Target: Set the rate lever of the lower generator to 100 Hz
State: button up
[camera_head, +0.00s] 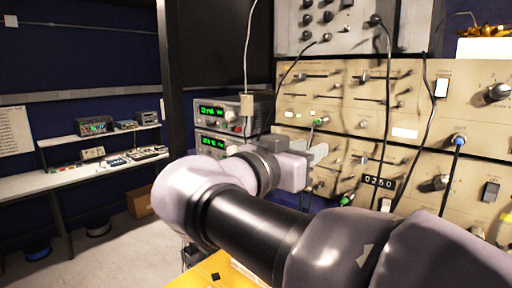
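Two beige generator panels are stacked on the right. The upper panel (415,100) has horizontal slider levers, a white rocker switch and a dark knob. My gripper (316,160) is in front of the left part of the lower generator. Its fingertips are small and partly hidden, so contact and opening cannot be told.
Two stacked instruments with green displays (212,109) stand left of the panels. Cables hang across the panel faces, including a blue-plugged one (459,141). A bench with small devices (95,126) stands at the far left. The floor between is open.

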jog(key=shift+c, duration=0.4)
grip_shut()
dwell(0.9)
